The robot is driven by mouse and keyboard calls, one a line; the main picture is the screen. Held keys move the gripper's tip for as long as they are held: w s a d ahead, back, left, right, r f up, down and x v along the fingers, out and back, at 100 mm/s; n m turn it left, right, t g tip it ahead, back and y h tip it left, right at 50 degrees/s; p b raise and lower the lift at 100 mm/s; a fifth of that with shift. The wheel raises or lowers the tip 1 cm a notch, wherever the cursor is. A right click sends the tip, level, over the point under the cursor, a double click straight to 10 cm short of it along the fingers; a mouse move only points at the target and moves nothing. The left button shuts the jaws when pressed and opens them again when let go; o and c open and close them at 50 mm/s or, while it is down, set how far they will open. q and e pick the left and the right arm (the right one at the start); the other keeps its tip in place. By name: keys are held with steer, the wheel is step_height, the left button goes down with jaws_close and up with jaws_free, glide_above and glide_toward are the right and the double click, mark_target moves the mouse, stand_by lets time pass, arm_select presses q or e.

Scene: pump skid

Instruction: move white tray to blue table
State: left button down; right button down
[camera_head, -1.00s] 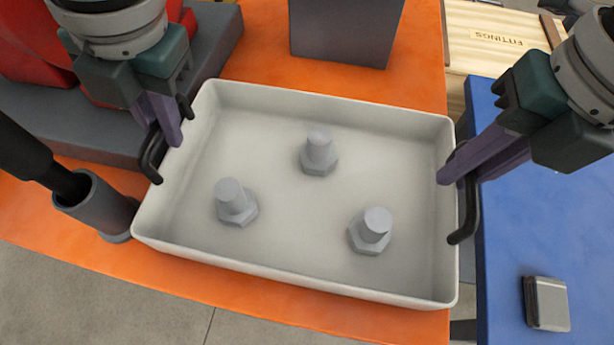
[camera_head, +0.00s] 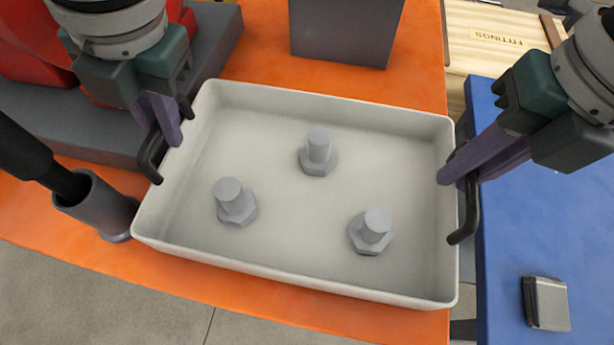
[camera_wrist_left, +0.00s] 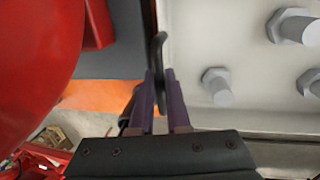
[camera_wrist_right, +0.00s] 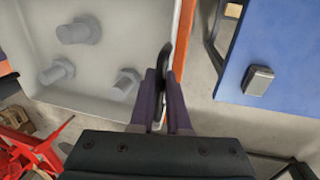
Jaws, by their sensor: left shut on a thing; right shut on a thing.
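The white tray (camera_head: 285,245) sits on or just above the orange table (camera_head: 260,50), with three grey bolts standing in it: one at the back (camera_head: 318,152), one at left (camera_head: 235,201), one at right (camera_head: 371,231). My left gripper (camera_head: 172,135) is shut on the black handle at the tray's left end; the left wrist view shows its fingers (camera_wrist_left: 163,95) around that handle. My right gripper (camera_head: 448,178) is shut on the black handle at the right end, also seen in the right wrist view (camera_wrist_right: 163,92). The blue table (camera_head: 560,240) is at the right.
A dark grey block (camera_head: 345,30) stands behind the tray. A grey cylinder (camera_head: 98,205) stands close to the tray's left side. Red machinery on a grey base is at the back left. A small grey box (camera_head: 546,303) lies on the blue table; a FITTINGS crate (camera_head: 495,38) is behind.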

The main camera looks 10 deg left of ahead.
arm_select(q)
steer(key=shift+r, duration=0.1)
arm_select(e)
steer(key=shift+r, duration=0.15)
